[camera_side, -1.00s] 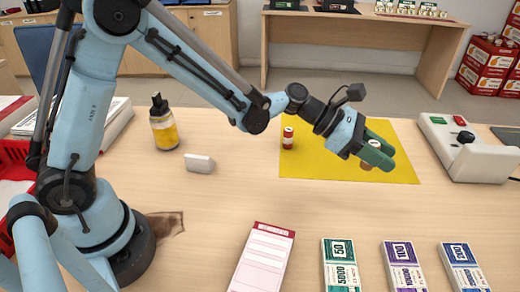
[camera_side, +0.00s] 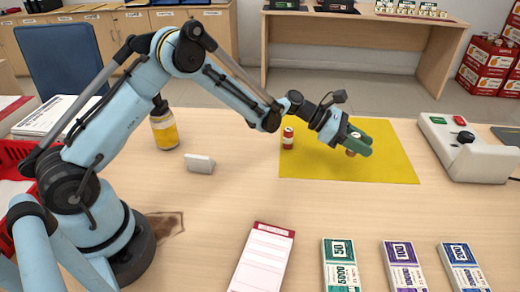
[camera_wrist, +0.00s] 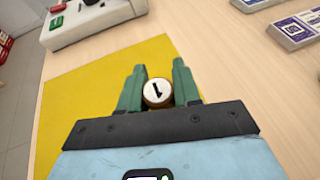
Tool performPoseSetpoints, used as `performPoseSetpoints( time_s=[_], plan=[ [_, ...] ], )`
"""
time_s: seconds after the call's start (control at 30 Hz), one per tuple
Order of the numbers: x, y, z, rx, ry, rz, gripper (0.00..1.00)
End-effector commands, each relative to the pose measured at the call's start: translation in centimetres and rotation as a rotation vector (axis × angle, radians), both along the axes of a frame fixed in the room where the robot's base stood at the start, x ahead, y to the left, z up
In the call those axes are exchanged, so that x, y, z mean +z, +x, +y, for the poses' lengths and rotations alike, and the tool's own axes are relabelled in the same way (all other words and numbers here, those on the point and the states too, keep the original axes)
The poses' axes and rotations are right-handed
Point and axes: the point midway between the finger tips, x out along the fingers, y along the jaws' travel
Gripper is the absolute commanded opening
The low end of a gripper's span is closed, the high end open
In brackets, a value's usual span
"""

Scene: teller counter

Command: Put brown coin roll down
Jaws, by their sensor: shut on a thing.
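My gripper (camera_side: 360,142) is over the yellow mat (camera_side: 400,172), with its green fingers shut on the brown coin roll (camera_side: 351,154). In the side view only a small brown part of the roll shows below the fingers. In the wrist view the roll's pale round end, marked 1, shows between the two fingers (camera_wrist: 158,92). I cannot tell whether the roll touches the mat. A red coin roll with a white band (camera_side: 288,138) stands upright on the mat's left part.
A white device with a black knob (camera_side: 468,150) stands right of the mat. A yellow-labelled bottle (camera_side: 164,130) and a small white block (camera_side: 199,163) stand to the left. A pink-edged pad (camera_side: 264,258) and banknote bundles (camera_side: 341,268) lie at the front. The mat's right part is clear.

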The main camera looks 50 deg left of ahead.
Motion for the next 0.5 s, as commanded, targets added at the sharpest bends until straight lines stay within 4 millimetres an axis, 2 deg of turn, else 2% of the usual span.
performPoseSetpoints(
  time_s=[0.2,0.5],
  plan=[
    [-2.8,0.0,0.0,0.000,0.000,0.000,0.00],
    [-3.4,0.0,0.0,0.000,0.000,0.000,0.00]
  ],
)
